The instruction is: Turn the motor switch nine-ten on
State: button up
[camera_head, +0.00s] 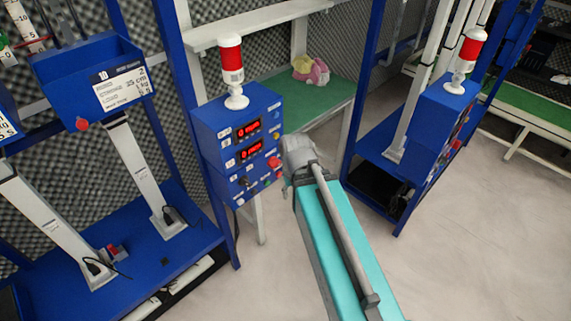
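A blue control box (206,133) stands left of centre, with two red lit displays (250,141) on its front. Below them are a red button (274,162), a black knob (243,181) and some small controls lower down. The labels are too small to read, so I cannot tell which control is motor switch nine-ten or how it is set. My arm reaches up from the lower right, and its grey end (299,155) is just right of the box front, close to the red button. My gripper's fingers are not clearly visible there, and I cannot tell whether they touch the box.
A red and white beacon (232,70) tops the box. A second blue box (440,115) with a beacon stands right. Blue rig frames with pale columns (140,175) fill the left. A green table (305,100) holds a pink and yellow item (311,70). Floor (470,240) is clear at right.

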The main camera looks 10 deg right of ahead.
aim_at(273, 162)
jog(key=z, duration=0.15)
jog(key=k, duration=1.4)
jog(key=u, duration=0.55)
jog(key=i, duration=1)
jog(key=z, duration=0.05)
